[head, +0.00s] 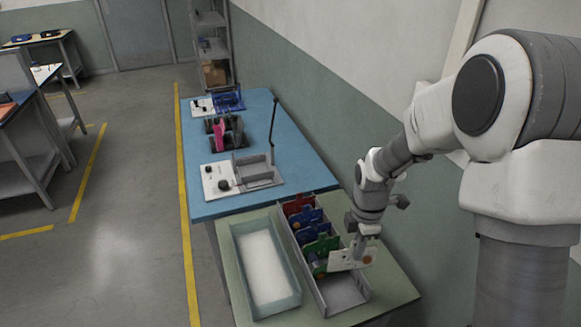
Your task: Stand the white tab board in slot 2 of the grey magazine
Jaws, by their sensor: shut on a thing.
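My gripper (361,246) is shut on the white tab board (343,262), gripping it near its upper right part. The white board has an orange-brown round spot and hangs roughly upright over the near part of the grey magazine (346,297). Whether its lower edge touches the magazine or is inside a slot, I cannot tell. Behind it in the magazine stand a red board (298,205), a blue board (307,219) and a green board (318,246). The nearest part of the magazine looks empty. Slot numbers are not readable.
A pale blue-grey tray (236,277) with a white floor lies left of the magazine on the green table (390,291). The blue table (206,209) behind holds a grey and white fixture (255,176), a pink and black item (219,139) and a thin dark post (273,125).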

